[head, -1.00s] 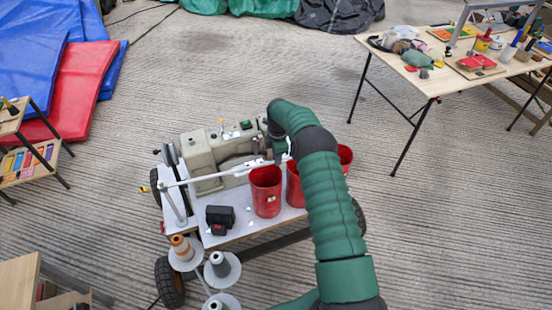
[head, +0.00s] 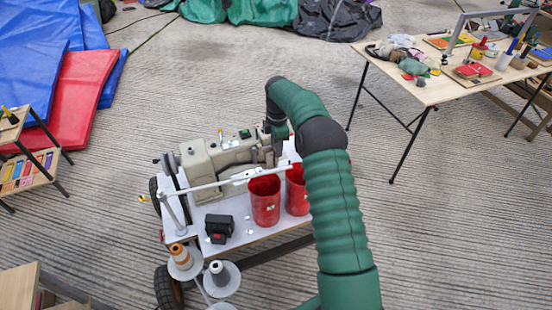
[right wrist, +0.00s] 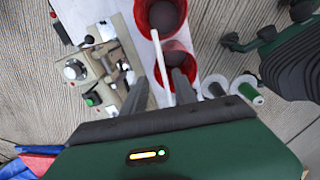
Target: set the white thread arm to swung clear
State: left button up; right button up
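The white thread arm (head: 222,183) is a thin rod. In the head view it runs from a post at the left of the cart, past the front of the beige sewing machine (head: 215,157), toward the red cups. In the right wrist view the white thread arm (right wrist: 161,65) lies between the two dark fingers of my right gripper (right wrist: 160,78). The fingers are apart, with gaps beside the rod; I cannot tell their height relative to it. In the head view my right gripper (head: 278,152) reaches down beside the machine, its fingertips mostly hidden. My left gripper is not visible.
Red cups (head: 264,203) stand on the cart's white top (head: 250,232), close to the rod. A black box (head: 219,228) and thread spools (head: 221,275) are nearer me. A tool table (head: 425,92) stands back right. Blue and red mats (head: 85,95) lie left.

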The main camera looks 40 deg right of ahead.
notch_tip(320, 180, up, 4)
jog(key=shift+s+r, duration=0.1)
jog(key=shift+r, duration=0.15)
jog(key=s+a+r+m+t+p, duration=0.1)
jog(key=s+a+r+m+p, duration=0.15)
jog(key=a, duration=0.85)
jog(key=s+a+r+m+p, duration=0.2)
jog(key=s+a+m, duration=0.15)
jog(key=a, duration=0.65)
jog(key=s+a+m+p, duration=0.1)
jog(key=s+a+m, duration=0.2)
jog(key=s+a, duration=0.2)
jog(key=s+a+m, duration=0.3)
jog(key=s+a, duration=0.2)
jog(key=s, duration=0.5)
jog(key=shift+s+a+f+m+t+p, duration=0.25)
jog(key=shift+s+a+m+t+p, duration=0.05)
jog(key=shift+t+p, duration=0.1)
